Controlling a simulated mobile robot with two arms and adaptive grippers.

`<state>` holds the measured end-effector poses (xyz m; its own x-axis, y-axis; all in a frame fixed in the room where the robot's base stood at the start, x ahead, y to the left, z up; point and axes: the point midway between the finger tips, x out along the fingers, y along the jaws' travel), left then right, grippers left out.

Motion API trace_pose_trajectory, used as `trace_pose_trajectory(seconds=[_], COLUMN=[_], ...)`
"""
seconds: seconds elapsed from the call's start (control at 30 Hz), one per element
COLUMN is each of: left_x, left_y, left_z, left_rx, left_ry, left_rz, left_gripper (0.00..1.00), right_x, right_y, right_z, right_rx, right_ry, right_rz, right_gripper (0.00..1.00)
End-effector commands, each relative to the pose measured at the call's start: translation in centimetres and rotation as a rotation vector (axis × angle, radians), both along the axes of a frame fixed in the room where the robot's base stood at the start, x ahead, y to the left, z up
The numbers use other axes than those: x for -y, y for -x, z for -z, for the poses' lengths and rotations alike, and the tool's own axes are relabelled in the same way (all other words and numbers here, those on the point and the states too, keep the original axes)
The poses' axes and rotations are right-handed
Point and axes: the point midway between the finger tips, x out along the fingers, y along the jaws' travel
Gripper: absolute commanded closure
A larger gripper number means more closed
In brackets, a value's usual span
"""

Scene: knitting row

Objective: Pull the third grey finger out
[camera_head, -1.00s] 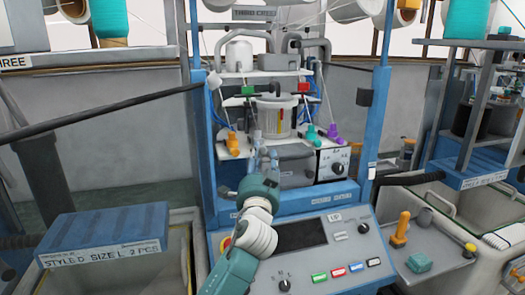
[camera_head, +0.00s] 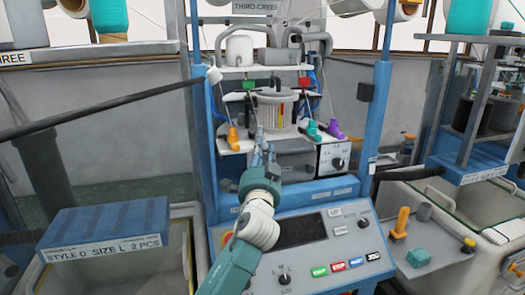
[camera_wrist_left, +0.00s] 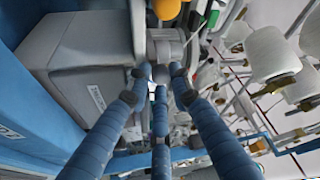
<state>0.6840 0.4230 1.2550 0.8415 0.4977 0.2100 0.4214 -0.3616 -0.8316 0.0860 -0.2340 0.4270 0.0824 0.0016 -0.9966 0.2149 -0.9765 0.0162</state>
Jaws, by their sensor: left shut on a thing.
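The machine's round drum (camera_head: 277,112) stands in the frame's middle, with a row of coloured fingers in front of it. An orange finger (camera_head: 233,138) is at the left of the row, and a green finger (camera_head: 312,130) and a purple finger (camera_head: 335,128) are at the right. My left gripper (camera_head: 263,150) reaches up to the row between the orange and green ones. It is shut on a small grey finger, mostly hidden by the gripper. In the left wrist view, the blue gripper fingers (camera_wrist_left: 160,74) converge below a grey ribbed part (camera_wrist_left: 166,46). My right gripper is not in view.
A control panel (camera_head: 305,262) with buttons lies below my left arm. Blue uprights (camera_head: 375,120) flank the work space. A white box with a dial (camera_head: 332,158) is right of the gripper. A tray with an orange lever (camera_head: 401,222) stands at the right.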

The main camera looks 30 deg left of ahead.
Motion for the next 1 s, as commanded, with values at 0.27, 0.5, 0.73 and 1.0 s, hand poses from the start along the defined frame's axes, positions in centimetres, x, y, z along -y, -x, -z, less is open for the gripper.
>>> trace_pose_trajectory(seconds=[0.27, 0.5, 0.73, 1.0], left_x=[1.8, 1.8, 1.7, 3.1], left_y=[1.4, 1.4, 1.4, 3.6], left_z=[-0.2, -0.1, -0.1, 0.6], left_rx=[0.004, 0.003, 0.002, 0.001], left_ry=[-0.002, -0.001, 0.0, 0.003], left_rz=[0.006, 0.005, 0.003, 0.006], left_gripper=[1.0, 0.62, 0.62, 0.62], right_x=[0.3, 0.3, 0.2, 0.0], right_y=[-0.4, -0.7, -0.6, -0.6], right_z=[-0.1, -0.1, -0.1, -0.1], right_rx=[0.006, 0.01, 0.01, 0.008], right_ry=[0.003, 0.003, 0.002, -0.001], right_rz=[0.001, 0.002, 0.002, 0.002], right_gripper=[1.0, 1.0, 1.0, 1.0])
